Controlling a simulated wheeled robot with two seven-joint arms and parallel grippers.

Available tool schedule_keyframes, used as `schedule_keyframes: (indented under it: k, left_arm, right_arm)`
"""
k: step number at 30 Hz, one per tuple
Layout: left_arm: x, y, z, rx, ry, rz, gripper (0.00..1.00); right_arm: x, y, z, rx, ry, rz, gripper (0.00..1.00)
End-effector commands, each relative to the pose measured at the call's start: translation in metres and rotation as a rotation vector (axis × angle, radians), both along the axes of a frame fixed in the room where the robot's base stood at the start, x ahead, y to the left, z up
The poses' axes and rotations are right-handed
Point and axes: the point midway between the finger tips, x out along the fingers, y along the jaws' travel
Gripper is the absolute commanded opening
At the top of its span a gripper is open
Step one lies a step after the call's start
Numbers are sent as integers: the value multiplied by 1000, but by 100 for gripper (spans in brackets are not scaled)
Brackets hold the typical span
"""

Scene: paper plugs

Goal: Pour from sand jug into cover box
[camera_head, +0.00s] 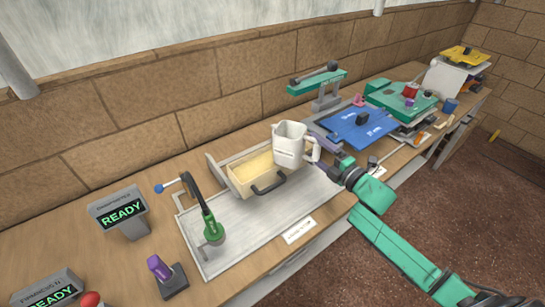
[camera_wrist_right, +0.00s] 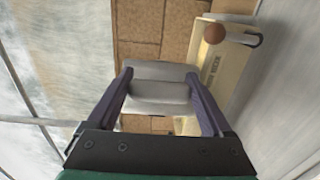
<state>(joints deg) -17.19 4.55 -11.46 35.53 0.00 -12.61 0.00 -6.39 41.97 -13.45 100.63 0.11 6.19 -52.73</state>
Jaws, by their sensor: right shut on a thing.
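A white jug (camera_head: 288,150) is held up over the right part of a cream, open box (camera_head: 241,189), which I take for the cover box. The jug looks about upright; its contents cannot be made out. My right gripper (camera_head: 317,152) is shut on the jug's handle side, right of the box. In the right wrist view, the purple fingers of my right gripper (camera_wrist_right: 160,86) close on a pale part of the jug (camera_wrist_right: 160,92). The box (camera_wrist_right: 228,70) shows beyond them at the upper right. Its inside is pale yellow. My left gripper is not in view.
The box sits on a grey tray (camera_head: 225,258) with a green-handled tool (camera_head: 209,222). A READY display (camera_head: 120,212) and purple-handled tool (camera_head: 160,268) stand left. A green stand (camera_head: 318,83) is behind; a blue board (camera_head: 358,128) lies right. The tray's front middle is clear.

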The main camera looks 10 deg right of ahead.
Motion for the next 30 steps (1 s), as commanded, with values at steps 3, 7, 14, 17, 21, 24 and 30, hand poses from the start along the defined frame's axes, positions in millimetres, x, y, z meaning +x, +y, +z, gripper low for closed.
schedule_keyframes:
  k: [3,7,14,17,21,24,30]
  left_arm:
    - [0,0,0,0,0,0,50]
    - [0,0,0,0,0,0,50]
    - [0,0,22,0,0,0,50]
    - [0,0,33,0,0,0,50]
    - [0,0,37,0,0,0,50]
    - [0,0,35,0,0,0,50]
    - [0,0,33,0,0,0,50]
  right_arm:
    - [1,1,-2,29,-30,1,29]
    - [0,1,-1,26,-28,2,29]
    - [1,1,23,26,-28,2,29]
    - [1,1,36,25,-27,2,29]
    - [1,1,40,26,-26,2,29]
    - [1,1,39,26,-26,2,29]
    - [-9,9,34,30,-23,15,29]
